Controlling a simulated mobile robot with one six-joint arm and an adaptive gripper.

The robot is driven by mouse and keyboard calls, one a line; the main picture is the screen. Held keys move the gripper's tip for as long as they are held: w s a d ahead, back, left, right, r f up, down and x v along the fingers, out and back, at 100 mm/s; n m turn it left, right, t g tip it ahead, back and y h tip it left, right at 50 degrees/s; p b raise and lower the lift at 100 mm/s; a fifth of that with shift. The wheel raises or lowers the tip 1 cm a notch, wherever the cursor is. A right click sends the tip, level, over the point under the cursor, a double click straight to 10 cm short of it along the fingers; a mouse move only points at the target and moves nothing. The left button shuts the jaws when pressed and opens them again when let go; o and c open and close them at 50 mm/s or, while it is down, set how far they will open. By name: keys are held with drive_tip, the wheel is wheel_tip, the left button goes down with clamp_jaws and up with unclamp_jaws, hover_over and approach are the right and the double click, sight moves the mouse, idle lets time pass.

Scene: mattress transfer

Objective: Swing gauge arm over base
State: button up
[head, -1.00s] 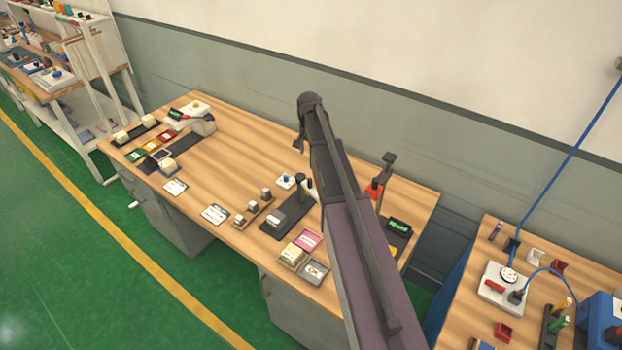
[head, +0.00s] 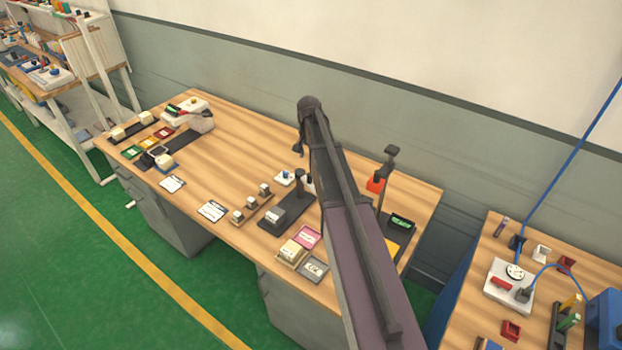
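My arm reaches up across the middle of the head view, over the wooden bench. My gripper (head: 299,146) is a small dark shape at its far end, above the bench top. It is too small to tell whether it is open or shut, and I see nothing clearly held in it. A dark base plate with an upright post (head: 289,212) lies on the bench just left of my arm. A taller dark stand (head: 388,172) with a head on top rises right of my arm, near an orange-red part (head: 375,184). I cannot tell which is the gauge. My arm hides part of the bench between them.
The wooden bench (head: 235,155) has a clear middle and back. Small blocks (head: 251,203), cards (head: 212,211) and trays (head: 313,267) line its front. A white device (head: 190,113) stands at its left end. Another bench with a blue cable (head: 560,160) is at right.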

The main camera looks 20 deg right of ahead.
sight(309, 174)
drive_tip(key=shift+f+b, duration=4.3)
drive_tip(key=shift+f, duration=0.3)
